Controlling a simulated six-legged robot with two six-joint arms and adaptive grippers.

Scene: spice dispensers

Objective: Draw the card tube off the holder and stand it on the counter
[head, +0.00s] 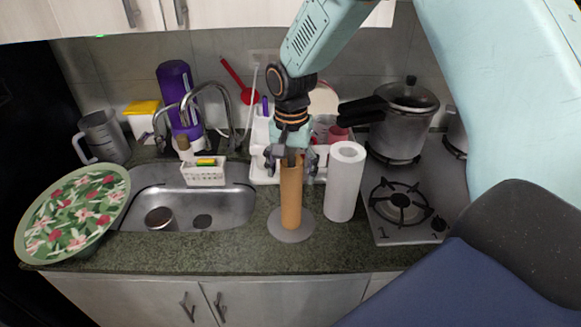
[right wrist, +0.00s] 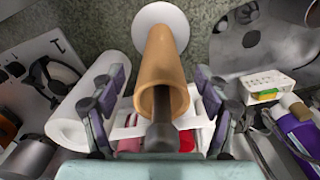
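The brown card tube (head: 291,198) stands upright on the holder, whose round grey base (head: 291,230) rests on the counter (head: 235,255) just right of the sink. My right gripper (head: 291,160) points down at the tube's top end. In the right wrist view, the tube (right wrist: 163,65) runs between the two spread fingers (right wrist: 160,105), with a gap on each side. A dark post (right wrist: 161,132) sticks out of its open end. The holder's pale base (right wrist: 160,22) shows beyond. My right gripper is open. My left gripper is not in view.
A white paper roll (head: 345,182) stands close to the right of the tube, with the stove (head: 402,222) beyond. A white dish rack (head: 262,173) is behind. The sink (head: 232,205) lies left. Clear counter runs along the front.

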